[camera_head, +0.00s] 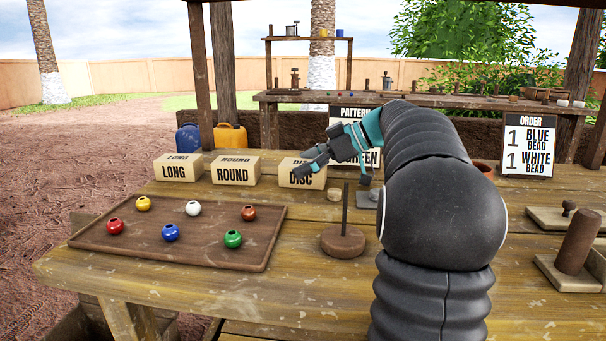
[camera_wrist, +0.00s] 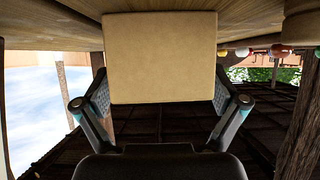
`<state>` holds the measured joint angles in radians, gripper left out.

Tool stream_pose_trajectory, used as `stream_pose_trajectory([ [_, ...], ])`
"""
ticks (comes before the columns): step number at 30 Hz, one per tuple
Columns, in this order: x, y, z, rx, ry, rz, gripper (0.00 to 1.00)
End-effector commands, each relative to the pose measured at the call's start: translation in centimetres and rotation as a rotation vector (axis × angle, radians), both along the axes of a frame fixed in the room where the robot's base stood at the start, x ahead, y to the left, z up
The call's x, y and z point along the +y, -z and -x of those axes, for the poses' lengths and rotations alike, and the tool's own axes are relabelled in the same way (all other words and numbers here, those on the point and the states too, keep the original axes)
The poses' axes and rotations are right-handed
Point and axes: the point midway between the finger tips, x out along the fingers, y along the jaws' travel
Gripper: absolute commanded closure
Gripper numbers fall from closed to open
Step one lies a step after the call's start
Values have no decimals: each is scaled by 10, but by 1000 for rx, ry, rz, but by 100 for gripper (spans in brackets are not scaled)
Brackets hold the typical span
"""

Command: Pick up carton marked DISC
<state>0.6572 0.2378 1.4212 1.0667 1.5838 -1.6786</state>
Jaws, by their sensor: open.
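The carton marked DISC (camera_head: 303,182) is a tan box at the right end of a row of three on the wooden table. My gripper (camera_head: 332,174) is open at its right side, with one finger crossing in front of its upper part and hiding some of the lettering. In the wrist view a plain tan carton face (camera_wrist: 160,60) sits between the spread fingertips (camera_wrist: 160,90), and the picture is upside down. I cannot tell whether the fingers touch it.
Cartons marked LONG (camera_head: 176,173) and ROUND (camera_head: 235,176) stand to the left. A brown tray (camera_head: 190,249) holds several coloured beads in front. A round base with an upright rod (camera_head: 343,242) stands near my arm. An order sign (camera_head: 529,150) is at the right.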

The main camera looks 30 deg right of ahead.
Motion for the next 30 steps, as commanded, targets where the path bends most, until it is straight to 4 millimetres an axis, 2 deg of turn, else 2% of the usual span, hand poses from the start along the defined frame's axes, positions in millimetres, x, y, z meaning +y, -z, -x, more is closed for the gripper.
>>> stream_pose_trajectory([
  [4, 0, 0, 0, 0, 0, 0, 4],
  [5, 0, 0, 0, 0, 0, 0, 7],
  [14, 0, 0, 0, 0, 0, 0, 82],
  [23, 0, -2, 0, -1, 0, 0, 83],
  [30, 0, -21, 0, -4, 0, 1, 83],
])
